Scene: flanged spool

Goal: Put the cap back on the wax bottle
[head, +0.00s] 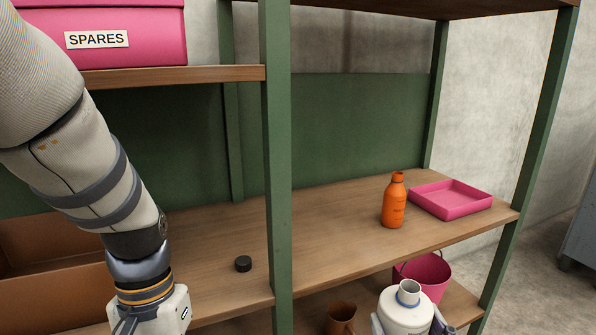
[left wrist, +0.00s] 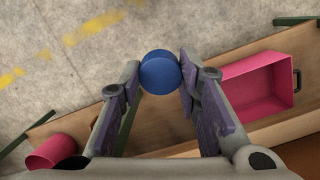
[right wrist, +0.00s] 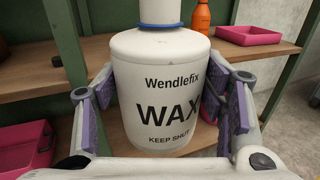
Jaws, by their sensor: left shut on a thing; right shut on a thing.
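The wax bottle (head: 403,320) is white with a blue neck and an open grey mouth; it stands upright at the bottom right of the head view. Its WAX label faces the right wrist camera (right wrist: 165,115). My right gripper (right wrist: 160,92) is shut around its body, one finger on each side; parts of this gripper (head: 408,324) show beside the bottle in the head view. The round blue cap (left wrist: 160,73) is between the fingertips of my left gripper (left wrist: 160,80). In the head view the left fingers and the cap are out of frame. The cap is apart from the bottle.
An orange bottle (head: 394,204) and a pink tray (head: 451,203) stand on the middle shelf (head: 335,225). A small black disc (head: 243,264) lies left of the green post (head: 277,180). A pink bucket (head: 428,270) and brown mug (head: 341,318) are lower, near the wax bottle.

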